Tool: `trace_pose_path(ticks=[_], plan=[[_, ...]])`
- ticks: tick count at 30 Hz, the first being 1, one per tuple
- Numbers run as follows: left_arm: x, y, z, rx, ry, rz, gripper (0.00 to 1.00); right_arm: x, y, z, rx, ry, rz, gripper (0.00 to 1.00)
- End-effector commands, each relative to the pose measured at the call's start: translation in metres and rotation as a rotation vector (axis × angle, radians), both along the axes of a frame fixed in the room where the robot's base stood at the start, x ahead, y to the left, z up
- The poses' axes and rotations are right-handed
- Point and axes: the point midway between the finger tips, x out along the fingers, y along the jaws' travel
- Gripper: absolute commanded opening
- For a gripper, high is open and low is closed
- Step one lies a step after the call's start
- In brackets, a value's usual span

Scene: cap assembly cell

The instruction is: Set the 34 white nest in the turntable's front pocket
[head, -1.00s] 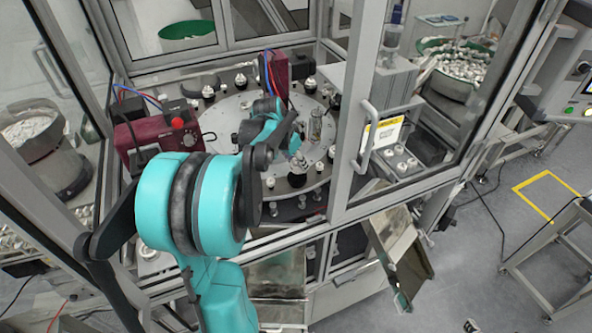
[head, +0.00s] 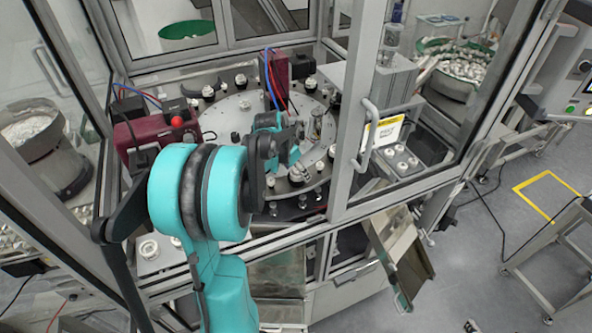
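The turntable (head: 226,118) is a light grey round plate inside the machine frame, with small white-topped nests around its rim. My teal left arm reaches in over its front part. My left gripper (head: 297,165) is small and dark at the front rim, just above or at a white-topped piece (head: 298,174) there. I cannot tell whether the fingers touch that piece or hold it. The front pocket is mostly hidden by the arm and this piece. No number 34 is readable on any nest. My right gripper is out of view.
A dark red unit (head: 150,135) with a red knob stands left of the turntable; another (head: 276,72) stands behind it. The door post and handle (head: 369,140) are close on the right. A tray with white pieces (head: 402,163) lies beyond. A clear cylinder (head: 316,124) stands near the wrist.

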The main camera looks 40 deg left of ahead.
Motion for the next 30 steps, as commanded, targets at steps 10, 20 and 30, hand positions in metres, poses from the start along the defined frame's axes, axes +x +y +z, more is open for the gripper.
trace_pose_path(ticks=[10, 20, 30], plan=[[-0.011, 0.001, 0.029, -0.001, 0.0, 0.002, 0.63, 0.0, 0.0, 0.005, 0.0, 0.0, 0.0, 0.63], [-0.037, 0.003, 0.093, 0.0, -0.001, 0.001, 0.63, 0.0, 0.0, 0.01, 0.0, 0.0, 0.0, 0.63], [-0.046, 0.004, 0.114, 0.0, 0.0, 0.0, 0.63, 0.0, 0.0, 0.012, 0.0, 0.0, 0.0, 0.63]])
